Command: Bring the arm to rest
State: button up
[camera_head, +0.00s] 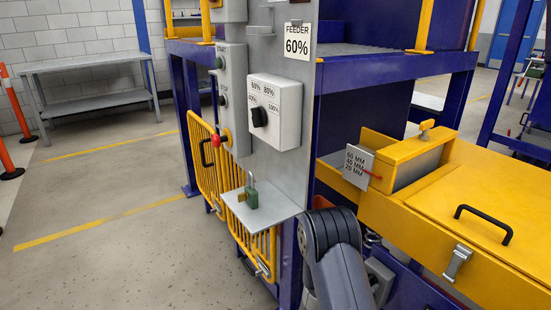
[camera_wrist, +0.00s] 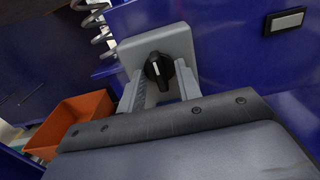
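My gripper (camera_wrist: 163,82) shows in the wrist view, its two grey fingers apart with a gap between them. A black rotary knob (camera_wrist: 158,68) with a white pointer line sits on a grey box (camera_wrist: 158,42) just beyond the fingers, seen between their tips. I see no finger touching the knob, but the exact distance is unclear. In the head view my dark grey arm reaches down at the bottom centre, and my gripper is hidden there.
An orange bin (camera_wrist: 75,122) lies left of the fingers, under a coiled cable (camera_wrist: 93,22). A blue panel with a dark-framed plate (camera_wrist: 286,20) is at right. In the head view, a control post has a feeder dial (camera_head: 260,117) and a shelf with a padlock (camera_head: 251,196). A yellow hatch (camera_head: 480,205) is at right.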

jog(key=shift+s+a+r+n+p, duration=0.1)
jog(key=shift+a+r+n+p, duration=0.05)
jog(key=shift+n+p, duration=0.75)
jog(key=n+p, duration=0.2)
jog(key=n, duration=0.1)
jog(key=shift+n, duration=0.3)
jog(key=shift+n+p, duration=1.2)
jog(key=shift+n, duration=1.1)
